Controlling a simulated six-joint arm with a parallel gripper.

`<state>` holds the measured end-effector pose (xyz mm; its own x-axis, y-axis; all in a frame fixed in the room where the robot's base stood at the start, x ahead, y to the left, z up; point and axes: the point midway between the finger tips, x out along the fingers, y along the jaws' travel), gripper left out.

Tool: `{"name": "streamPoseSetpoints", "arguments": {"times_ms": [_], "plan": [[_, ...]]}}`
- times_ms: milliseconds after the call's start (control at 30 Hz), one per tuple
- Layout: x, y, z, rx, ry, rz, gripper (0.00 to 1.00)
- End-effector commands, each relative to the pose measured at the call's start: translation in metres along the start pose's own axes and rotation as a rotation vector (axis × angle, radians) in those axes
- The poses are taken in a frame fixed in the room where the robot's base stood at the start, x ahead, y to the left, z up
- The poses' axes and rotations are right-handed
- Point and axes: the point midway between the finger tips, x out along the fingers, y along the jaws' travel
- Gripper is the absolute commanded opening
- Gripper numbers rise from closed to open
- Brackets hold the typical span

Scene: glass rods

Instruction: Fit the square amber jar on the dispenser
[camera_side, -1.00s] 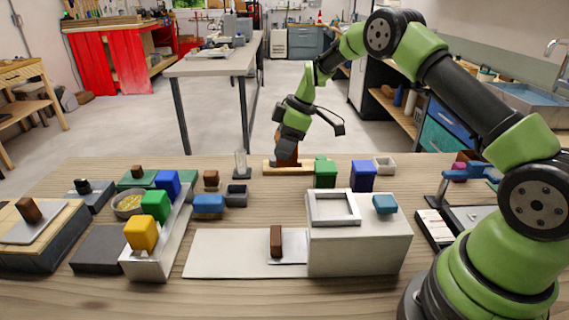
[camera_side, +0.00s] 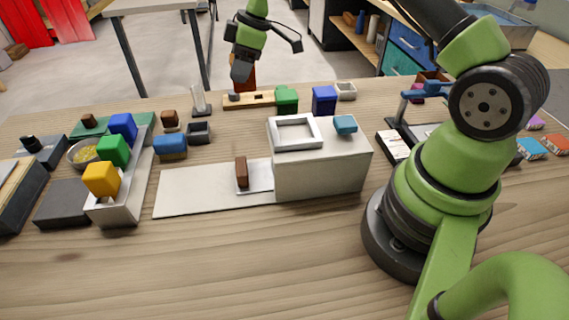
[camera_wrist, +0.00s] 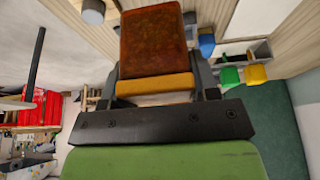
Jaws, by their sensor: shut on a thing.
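The square amber jar, reddish brown, is held in my gripper (camera_side: 242,76). In the side view the jar (camera_side: 244,86) is at the left part of a wooden holder (camera_side: 262,101), close to its slot; I cannot tell whether it is clear of it. The wrist view shows the jar (camera_wrist: 155,42) with an orange band at its near end, between the fingers of my gripper (camera_wrist: 157,85). The pale box (camera_side: 325,175), apparently the dispenser, stands nearer the camera, right of the jar. A white square frame (camera_side: 296,146) and a teal block (camera_side: 345,124) are on its top.
Green (camera_side: 286,97) and blue (camera_side: 324,100) jars stand right of my gripper, and a glass rod (camera_side: 199,101) stands left. A sloped rack (camera_side: 123,211) holds several coloured blocks. A pale board (camera_side: 200,193) lies left of the box. The front of the table is clear.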

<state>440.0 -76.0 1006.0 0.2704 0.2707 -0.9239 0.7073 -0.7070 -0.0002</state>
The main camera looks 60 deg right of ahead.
Motion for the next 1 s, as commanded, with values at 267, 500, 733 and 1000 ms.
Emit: {"name": "streamPoseSetpoints", "arguments": {"times_ms": [267,500,733,1000], "plan": [[-0.003,-0.003,-0.001,-0.001,0.002,0.0,0.24],[-0.028,-0.038,-0.006,-0.009,0.017,-0.006,0.24],[-0.061,-0.101,0.003,-0.012,0.025,-0.006,0.24],[-0.084,-0.166,0.03,-0.005,0.013,0.0,0.24]]}}
